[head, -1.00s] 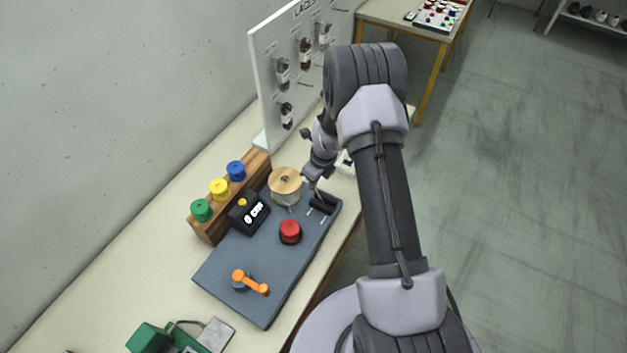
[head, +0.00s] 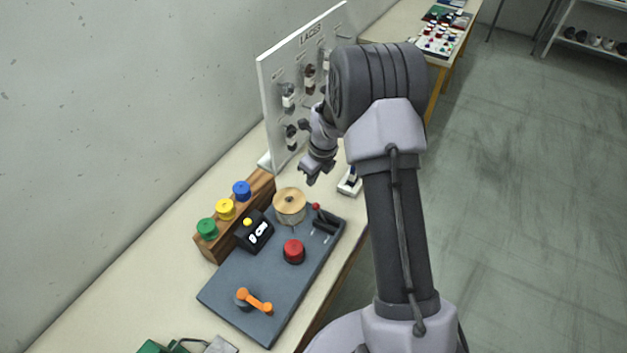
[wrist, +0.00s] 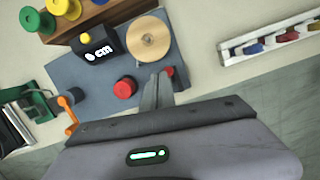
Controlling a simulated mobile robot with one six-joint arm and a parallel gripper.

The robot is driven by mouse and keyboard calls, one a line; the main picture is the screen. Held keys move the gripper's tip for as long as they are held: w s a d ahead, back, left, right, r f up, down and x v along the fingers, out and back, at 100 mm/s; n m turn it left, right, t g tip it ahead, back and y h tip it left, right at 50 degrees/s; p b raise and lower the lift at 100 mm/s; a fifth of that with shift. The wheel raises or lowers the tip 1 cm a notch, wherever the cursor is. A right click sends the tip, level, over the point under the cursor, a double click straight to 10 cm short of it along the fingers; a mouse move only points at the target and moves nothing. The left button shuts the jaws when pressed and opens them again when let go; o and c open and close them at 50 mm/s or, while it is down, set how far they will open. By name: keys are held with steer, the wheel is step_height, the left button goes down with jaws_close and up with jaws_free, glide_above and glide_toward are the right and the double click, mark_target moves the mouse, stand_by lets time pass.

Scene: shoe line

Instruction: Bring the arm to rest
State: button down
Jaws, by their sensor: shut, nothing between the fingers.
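My gripper (head: 314,176) is shut and empty, held in the air above the far end of the grey board (head: 245,307). In the wrist view its closed fingers (wrist: 158,92) point over the board, near the red-tipped lever (head: 316,207). My arm is bent at a raised elbow and reaches to the left over the bench. The gripper touches nothing that I can see.
The board carries a red button (head: 293,251), an orange crank (head: 258,301), a wooden disc (head: 289,202) and a black counter box (head: 254,234). A rack with coloured spools (head: 225,209) stands left. The upright laces panel (head: 270,110) rises close behind the gripper.

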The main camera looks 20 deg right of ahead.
steer(key=shift+s, duration=0.1)
steer(key=s+a+r+n+t+b, duration=0.1)
steer(key=s+a+r+n+b, duration=0.3)
steer(key=s+n+b, duration=0.4)
steer(key=s+a+r+n+t+b, duration=0.1)
steer(key=s+a+r+n+b, duration=0.4)
steer(key=b, duration=0.5)
steer(key=s+a+f+n+t+b, duration=0.1)
steer(key=s+f+n+b, duration=0.2)
steer(key=s+n, duration=0.3)
steer(key=s+a+f+n+b, duration=0.2)
steer(key=s+f+n+b, duration=0.2)
steer(key=s, duration=0.8)
steer(key=n+b, duration=0.2)
steer(key=shift+n+t+y, duration=0.4)
